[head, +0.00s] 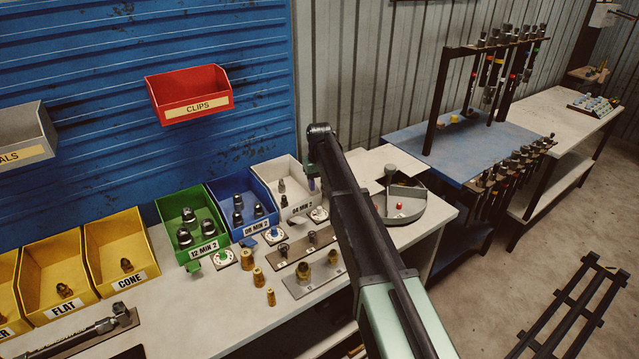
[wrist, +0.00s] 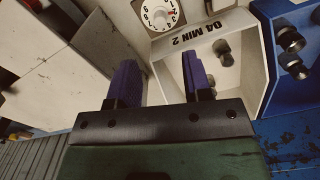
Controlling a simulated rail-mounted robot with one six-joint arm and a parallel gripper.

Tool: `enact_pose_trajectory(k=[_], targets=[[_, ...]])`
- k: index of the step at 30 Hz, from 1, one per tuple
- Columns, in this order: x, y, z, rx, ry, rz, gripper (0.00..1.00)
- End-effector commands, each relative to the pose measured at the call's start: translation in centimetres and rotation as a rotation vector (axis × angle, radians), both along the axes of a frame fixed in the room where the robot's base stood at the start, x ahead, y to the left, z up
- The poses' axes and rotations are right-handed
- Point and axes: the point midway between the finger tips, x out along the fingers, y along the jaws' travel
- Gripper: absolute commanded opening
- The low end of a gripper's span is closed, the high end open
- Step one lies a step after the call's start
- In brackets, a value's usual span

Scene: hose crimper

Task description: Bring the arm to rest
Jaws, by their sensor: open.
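My gripper (wrist: 160,80) is open, with its two purple fingers apart and nothing visible between them in the wrist view. It is at the white bin (wrist: 190,38) labelled 04 MIN 2, with one finger overlapping the bin's opening in that view. I cannot tell whether it touches the bin. In the head view my arm (head: 345,190) reaches up from the bottom and bends down beside the white bin (head: 285,175). The gripper is mostly hidden behind the arm there. Dark fittings (wrist: 223,50) lie in the white bin.
A blue bin (head: 232,188) and a green bin (head: 172,212) stand left of the white bin. A round numbered dial (wrist: 160,14) lies in front of it. A grey machine with a red button (head: 399,206) stands to the right. A red CLIPS bin (head: 165,102) hangs above.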

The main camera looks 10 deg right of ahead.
Motion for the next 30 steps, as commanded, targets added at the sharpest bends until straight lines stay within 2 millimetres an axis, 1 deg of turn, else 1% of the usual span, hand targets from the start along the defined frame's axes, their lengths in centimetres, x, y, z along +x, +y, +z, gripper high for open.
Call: enact_pose_trajectory(k=[8,10,11,14,15,17,18,21,24,25,27,30], targets=[[-0.1,0.0,-0.2,0.000,0.000,-0.015,0.45],[-2.5,0.0,-0.2,0.000,0.000,-0.037,0.45],[-4.1,0.0,-0.2,0.000,0.000,-0.046,0.45],[-12.1,0.0,-0.2,0.000,0.001,-0.081,0.45],[-16.0,0.0,-0.2,0.000,0.001,-0.096,0.45],[-21.9,0.0,-0.2,-0.001,0.001,-0.115,0.45],[-25.5,0.0,-0.2,-0.001,0.001,-0.127,0.45],[-33.0,0.0,-0.2,-0.001,0.000,-0.144,0.45],[-37.5,0.0,-0.2,-0.001,0.000,-0.147,0.45],[-38.2,0.0,-0.2,-0.001,0.000,-0.147,0.45],[-39.0,0.0,-0.2,-0.001,0.000,-0.147,0.45],[-38.8,0.0,-0.2,-0.001,0.000,-0.146,0.45]])
